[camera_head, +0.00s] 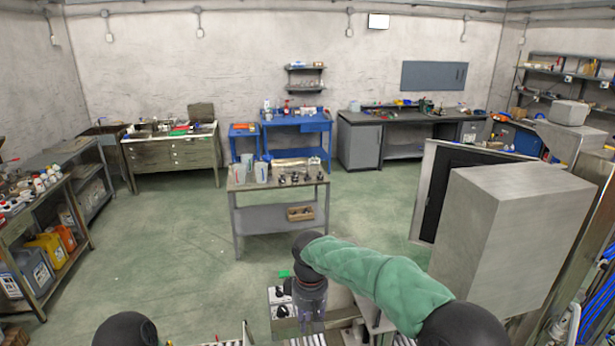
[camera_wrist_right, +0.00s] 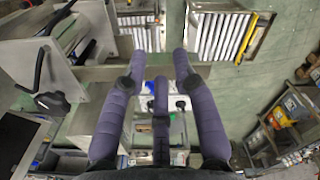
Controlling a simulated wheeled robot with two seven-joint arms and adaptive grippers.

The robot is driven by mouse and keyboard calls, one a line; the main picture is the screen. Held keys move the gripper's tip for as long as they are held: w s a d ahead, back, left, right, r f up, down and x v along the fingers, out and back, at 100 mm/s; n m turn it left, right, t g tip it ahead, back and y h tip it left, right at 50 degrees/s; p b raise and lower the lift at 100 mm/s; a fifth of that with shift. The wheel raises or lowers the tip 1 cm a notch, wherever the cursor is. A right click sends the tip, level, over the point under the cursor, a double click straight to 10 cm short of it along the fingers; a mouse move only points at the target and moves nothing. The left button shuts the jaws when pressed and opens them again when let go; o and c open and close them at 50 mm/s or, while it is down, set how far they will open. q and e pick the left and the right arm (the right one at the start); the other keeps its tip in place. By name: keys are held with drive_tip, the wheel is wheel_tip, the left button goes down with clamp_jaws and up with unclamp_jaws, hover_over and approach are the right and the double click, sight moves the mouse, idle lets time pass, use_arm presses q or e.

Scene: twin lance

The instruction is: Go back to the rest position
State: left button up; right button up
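My right arm, in a green sleeve, reaches in from the lower right of the head view and bends down at a black joint. Of my left arm only a black rounded part shows at the bottom left of the head view. My left gripper is out of view.
A grey table (camera_head: 278,190) with jugs and small parts stands ahead. A large grey box-shaped machine (camera_head: 505,220) stands close on the right. Slatted racks (camera_wrist_right: 217,37) lie below the right gripper. A shelf with canisters (camera_head: 45,255) is at left. Green floor is clear at centre left.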

drive_tip(key=s+d+f+m+g+y+b, duration=0.1)
drive_tip(key=s+d+f+m+b, duration=0.2)
drive_tip(key=f, duration=1.3)
drive_tip(key=s+f+y+b, duration=0.15)
drive_tip(key=f+b, duration=0.45)
drive_tip(key=f, duration=0.9)
use_arm(q)
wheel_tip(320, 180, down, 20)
drive_tip(key=b, duration=1)
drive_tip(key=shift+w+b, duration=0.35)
use_arm(e)
drive_tip(key=s+d+f+m, duration=0.3)
drive_tip(key=s+f+m, duration=0.1)
drive_tip(key=s+f, duration=0.6)
drive_tip(key=s+d+f+m+t+y, duration=0.1)
drive_tip(key=s+d+f+m, duration=0.2)
drive_tip(key=s+f, duration=0.8)
wheel_tip(320, 180, down, 3)
drive_tip(key=shift+d+f+m, duration=0.1)
drive_tip(key=shift+d+m, duration=0.05)
drive_tip(key=shift+m, duration=0.25)
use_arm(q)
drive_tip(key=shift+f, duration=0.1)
